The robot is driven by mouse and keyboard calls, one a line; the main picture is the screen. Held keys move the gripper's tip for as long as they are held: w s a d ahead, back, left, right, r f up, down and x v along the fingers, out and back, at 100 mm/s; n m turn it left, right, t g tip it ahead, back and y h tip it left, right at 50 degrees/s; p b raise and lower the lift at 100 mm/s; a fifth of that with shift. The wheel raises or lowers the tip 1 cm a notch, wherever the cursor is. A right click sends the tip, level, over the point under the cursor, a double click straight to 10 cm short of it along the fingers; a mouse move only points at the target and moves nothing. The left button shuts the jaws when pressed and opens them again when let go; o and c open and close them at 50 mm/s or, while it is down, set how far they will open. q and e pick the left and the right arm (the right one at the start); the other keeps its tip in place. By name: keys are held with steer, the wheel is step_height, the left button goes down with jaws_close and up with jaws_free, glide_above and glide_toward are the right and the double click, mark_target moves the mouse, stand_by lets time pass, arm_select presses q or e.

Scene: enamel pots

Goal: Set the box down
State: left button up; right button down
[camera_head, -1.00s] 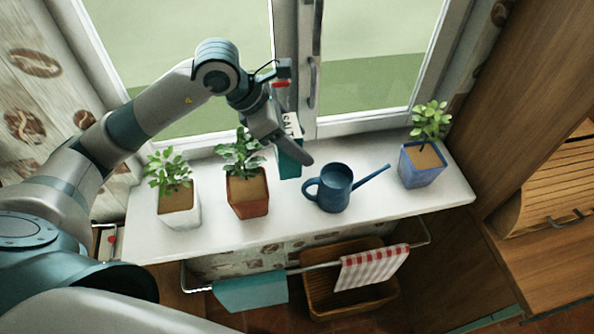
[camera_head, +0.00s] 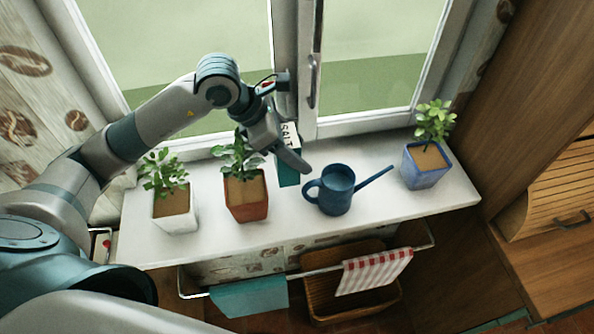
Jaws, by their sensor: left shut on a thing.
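The box (camera_head: 289,177) is a narrow teal and white carton with "SALT" lettering on its upper part. It is upright at the windowsill (camera_head: 290,226), between the potted plant in the red pot and the blue watering can. My left gripper (camera_head: 285,152) is shut on the box from above and in front, and its fingers hide much of it. The box's lower end is at or just above the sill; I cannot tell whether it touches. My right gripper is not in view.
A plant in a red pot (camera_head: 246,199) stands close left of the box, and a blue watering can (camera_head: 336,191) close right. A white pot (camera_head: 175,212) is farther left, a blue pot (camera_head: 425,167) farther right. The window (camera_head: 365,62) is behind. The sill's front strip is clear.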

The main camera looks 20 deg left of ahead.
arm_select(q)
steer(key=shift+f, duration=0.95)
steer(key=shift+f+b, duration=1.1)
steer(key=shift+f, duration=0.75)
steer(key=shift+f, duration=0.15)
steer(key=o, duration=1)
steer(key=shift+o, duration=0.2)
steer(key=shift+a+r, duration=0.1)
steer(key=shift+r, duration=0.1)
